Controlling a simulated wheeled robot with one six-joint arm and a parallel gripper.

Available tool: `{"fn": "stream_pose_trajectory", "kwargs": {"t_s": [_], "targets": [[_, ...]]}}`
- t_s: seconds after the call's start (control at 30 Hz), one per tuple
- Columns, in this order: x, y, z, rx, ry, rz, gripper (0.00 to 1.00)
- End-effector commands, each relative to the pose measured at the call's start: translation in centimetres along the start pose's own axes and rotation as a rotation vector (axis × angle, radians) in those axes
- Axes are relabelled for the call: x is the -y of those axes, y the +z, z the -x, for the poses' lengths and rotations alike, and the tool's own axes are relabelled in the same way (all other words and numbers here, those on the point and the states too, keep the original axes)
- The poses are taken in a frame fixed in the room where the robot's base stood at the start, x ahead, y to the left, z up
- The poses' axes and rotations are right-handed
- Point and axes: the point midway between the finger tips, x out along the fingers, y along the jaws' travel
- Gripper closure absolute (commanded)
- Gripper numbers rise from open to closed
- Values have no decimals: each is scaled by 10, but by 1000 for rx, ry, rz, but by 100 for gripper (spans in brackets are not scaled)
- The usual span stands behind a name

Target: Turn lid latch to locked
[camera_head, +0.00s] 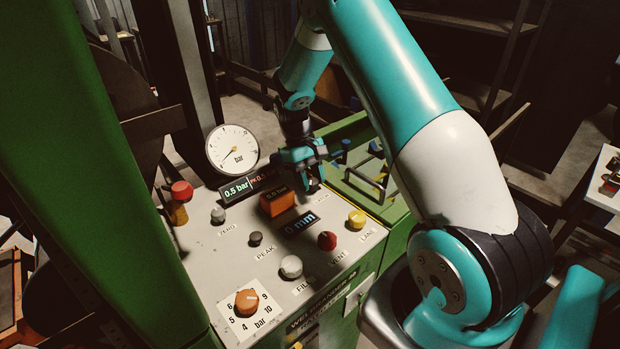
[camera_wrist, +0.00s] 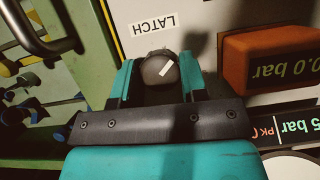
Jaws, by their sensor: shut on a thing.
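The latch knob (camera_wrist: 158,70) is a dark grey round knob with a white pointer mark. It stands beside the upside-down LATCH label (camera_wrist: 155,24) in the wrist view. The white mark lies at a slant, up to the right in that view. My gripper (camera_wrist: 156,76) is shut on the knob, one teal finger on each side. In the head view my gripper (camera_head: 310,180) is at the back right of the grey panel (camera_head: 215,255) and hides the knob. The lid's state cannot be told.
An orange display box (camera_head: 277,202) stands close beside my gripper. A pressure gauge (camera_head: 232,147) is at the back left. Several knobs, including a yellow one (camera_head: 356,219) and a red one (camera_head: 327,240), stand in front. A dark handle (camera_head: 365,184) is on the green part at right.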

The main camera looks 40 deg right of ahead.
Motion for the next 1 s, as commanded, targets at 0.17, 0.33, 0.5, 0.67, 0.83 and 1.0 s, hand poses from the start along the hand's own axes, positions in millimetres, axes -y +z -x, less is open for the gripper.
{"fn": "stream_pose_trajectory", "kwargs": {"t_s": [0.17, 0.33, 0.5, 0.67, 0.83, 1.0], "targets": [[-2, 0, 2, -4, -65, -157, 84], [-2, 0, 2, -4, -127, -303, 84], [-3, 0, 2, -6, -182, -438, 84], [-3, 0, 2, -6, -226, -543, 84], [-3, 0, 2, -6, -259, -624, 84], [-3, 0, 1, -6, -279, -672, 84]]}}
